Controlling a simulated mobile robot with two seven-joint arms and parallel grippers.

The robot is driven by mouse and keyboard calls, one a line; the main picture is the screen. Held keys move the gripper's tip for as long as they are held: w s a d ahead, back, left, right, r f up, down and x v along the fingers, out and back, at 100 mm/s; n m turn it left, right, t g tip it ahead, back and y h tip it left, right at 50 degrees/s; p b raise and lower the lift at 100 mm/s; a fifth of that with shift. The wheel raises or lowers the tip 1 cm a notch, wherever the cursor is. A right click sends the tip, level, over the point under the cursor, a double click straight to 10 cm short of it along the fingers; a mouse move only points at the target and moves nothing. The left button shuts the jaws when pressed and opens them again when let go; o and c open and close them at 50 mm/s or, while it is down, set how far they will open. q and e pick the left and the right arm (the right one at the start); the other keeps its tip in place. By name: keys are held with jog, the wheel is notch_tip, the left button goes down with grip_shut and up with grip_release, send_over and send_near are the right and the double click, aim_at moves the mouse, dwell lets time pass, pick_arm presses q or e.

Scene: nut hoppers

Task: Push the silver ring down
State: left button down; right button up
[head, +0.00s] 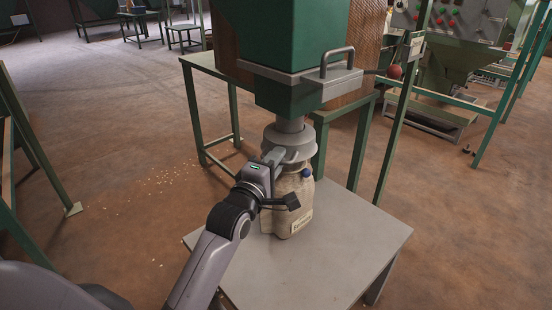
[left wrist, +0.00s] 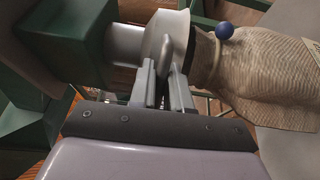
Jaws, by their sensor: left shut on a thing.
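The silver ring (head: 291,143) sits around the spout (head: 290,124) under the green hopper, at the mouth of a tan sack (head: 296,205). My left gripper (head: 274,157) reaches in from the left and is shut at the ring's near side. In the left wrist view the gripper (left wrist: 163,75) closes on a grey tab of the ring (left wrist: 182,30). The sack (left wrist: 265,80) also shows there, with a blue ball (left wrist: 224,30) at its neck. The sack stands upright on a grey table.
The green hopper (head: 285,45) hangs above, with a grey slide plate, a handle (head: 337,62) and a red knob (head: 394,72). The grey tabletop (head: 345,245) has bare room around the sack. Green frame legs (head: 196,115) stand behind. Nuts lie scattered on the floor at left.

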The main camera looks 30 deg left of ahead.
pick_arm(q)
notch_tip(320, 180, down, 4)
jog(key=shift+r+b, duration=0.1)
jog(key=shift+b, duration=0.3)
jog(key=c, duration=1.2)
grip_release()
pick_arm(e)
jog(key=shift+w+a+r, duration=0.3)
jog(key=shift+a, duration=0.2)
pick_arm(q)
jog(key=s+p, duration=0.1)
jog(key=s, duration=0.6)
jog(key=shift+s+d, duration=0.1)
jog(key=shift+d, duration=0.05)
pick_arm(e)
jog(key=shift+s+d+f, duration=0.2)
jog(key=shift+s+d, duration=0.1)
jog(key=shift+d, duration=0.3)
